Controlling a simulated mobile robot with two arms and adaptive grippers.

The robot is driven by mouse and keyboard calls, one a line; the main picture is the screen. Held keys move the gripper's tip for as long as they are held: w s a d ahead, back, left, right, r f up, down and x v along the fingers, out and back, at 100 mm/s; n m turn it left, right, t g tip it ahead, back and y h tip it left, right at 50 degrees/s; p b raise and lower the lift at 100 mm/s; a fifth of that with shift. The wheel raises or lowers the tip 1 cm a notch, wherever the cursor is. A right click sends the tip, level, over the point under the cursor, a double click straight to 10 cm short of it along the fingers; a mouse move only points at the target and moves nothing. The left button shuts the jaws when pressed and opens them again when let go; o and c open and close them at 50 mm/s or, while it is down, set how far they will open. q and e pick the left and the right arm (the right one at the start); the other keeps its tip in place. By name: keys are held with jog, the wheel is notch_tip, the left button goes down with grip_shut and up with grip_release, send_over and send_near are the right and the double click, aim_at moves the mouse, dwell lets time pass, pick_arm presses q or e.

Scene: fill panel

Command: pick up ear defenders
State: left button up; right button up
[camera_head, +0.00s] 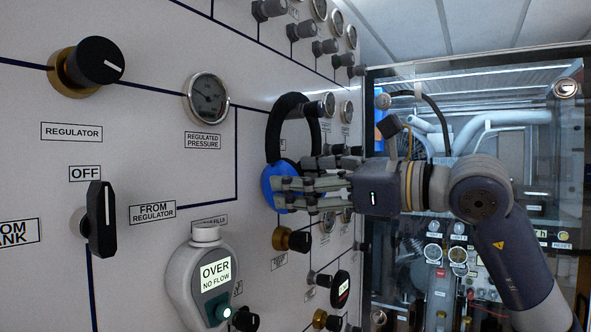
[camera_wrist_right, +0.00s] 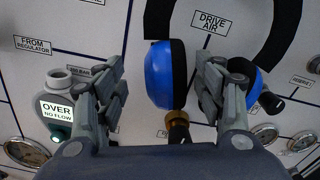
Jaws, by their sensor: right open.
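The ear defenders, with a black headband (camera_head: 303,103) and blue ear cups (camera_head: 272,180), are against the white panel in the head view. My right gripper (camera_head: 284,190) comes in from the right and is open, its fingers overlapping the blue cup area in this view. In the right wrist view, one blue cup (camera_wrist_right: 160,75) shows between the two spread fingers of my gripper (camera_wrist_right: 158,88), with visible gaps on both sides. The other blue cup (camera_wrist_right: 256,84) is partly hidden behind the right finger. The headband (camera_wrist_right: 286,40) arches off the top edge. My left gripper is out of view.
The panel carries a black regulator knob (camera_head: 97,62), a pressure gauge (camera_head: 207,98), a black OFF handle (camera_head: 101,219) and a grey display unit (camera_head: 195,278). Brass-based knobs (camera_head: 283,239) sit just below the cups. A glass-fronted cabinet (camera_head: 480,110) stands at the right.

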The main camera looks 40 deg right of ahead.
aim_at(277, 166)
jog(key=x, duration=0.1)
jog(key=p+x, duration=0.1)
jog(key=x, duration=0.1)
jog(key=shift+w+d+r+p, duration=0.15)
jog(key=shift+w+p, duration=0.15)
jog(key=shift+w, duration=0.25)
jog(key=shift+s, duration=0.15)
jog(key=c, duration=1.4)
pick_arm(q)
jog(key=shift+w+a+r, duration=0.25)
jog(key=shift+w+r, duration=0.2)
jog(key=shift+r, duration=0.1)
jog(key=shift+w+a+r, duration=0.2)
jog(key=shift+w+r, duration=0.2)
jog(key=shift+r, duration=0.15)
pick_arm(e)
jog(key=shift+o, duration=0.2)
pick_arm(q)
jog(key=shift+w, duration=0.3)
